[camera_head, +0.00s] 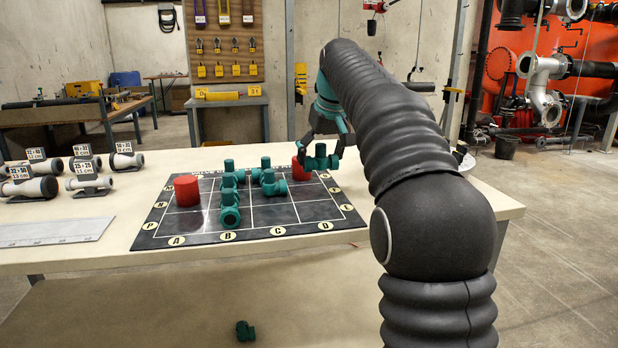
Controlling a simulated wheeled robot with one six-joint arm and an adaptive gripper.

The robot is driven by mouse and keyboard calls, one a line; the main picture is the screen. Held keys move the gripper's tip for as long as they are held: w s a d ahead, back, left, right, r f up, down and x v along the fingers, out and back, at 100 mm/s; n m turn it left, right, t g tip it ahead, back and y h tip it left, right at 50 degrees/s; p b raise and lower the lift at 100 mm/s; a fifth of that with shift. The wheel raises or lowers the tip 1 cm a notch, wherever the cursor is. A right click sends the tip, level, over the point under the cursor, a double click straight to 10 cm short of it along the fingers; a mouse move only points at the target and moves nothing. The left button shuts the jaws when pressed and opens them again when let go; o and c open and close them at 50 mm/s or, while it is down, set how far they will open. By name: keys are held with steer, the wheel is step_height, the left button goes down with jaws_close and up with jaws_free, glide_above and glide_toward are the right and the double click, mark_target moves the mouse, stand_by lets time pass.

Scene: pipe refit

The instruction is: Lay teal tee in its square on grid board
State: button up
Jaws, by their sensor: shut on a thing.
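My gripper (321,150) is shut on a teal tee (320,161) at the far right part of the black grid board (313,212). It holds the tee beside a red cylinder (299,172); I cannot tell whether the tee touches the board. Several other teal fittings stand on the board, among them one in the front row (229,210) and one near the middle (273,183). Another red cylinder (187,190) stands at the board's left. The board's edges carry round letter labels. Which square belongs to the held tee cannot be told.
Grey pipe pieces with number cards (88,178) and a flat grey plate (55,231) lie on the table (120,262) left of the board. A loose teal fitting (245,330) lies below the table's front edge. The board's front right squares are bare.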

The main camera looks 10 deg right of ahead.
steer(key=shift+w+a+f, duration=1)
steer(key=shift+w+a, duration=0.05)
steer(key=shift+w, duration=0.2)
steer(key=shift+f, duration=0.2)
steer(key=shift+f+b, duration=0.6)
steer(key=shift+f, duration=1.3)
steer(key=o, duration=1)
steer(key=shift+f, duration=0.1)
steer(key=shift+c, duration=0.2)
steer(key=p+v, duration=0.2)
steer(key=v, duration=1)
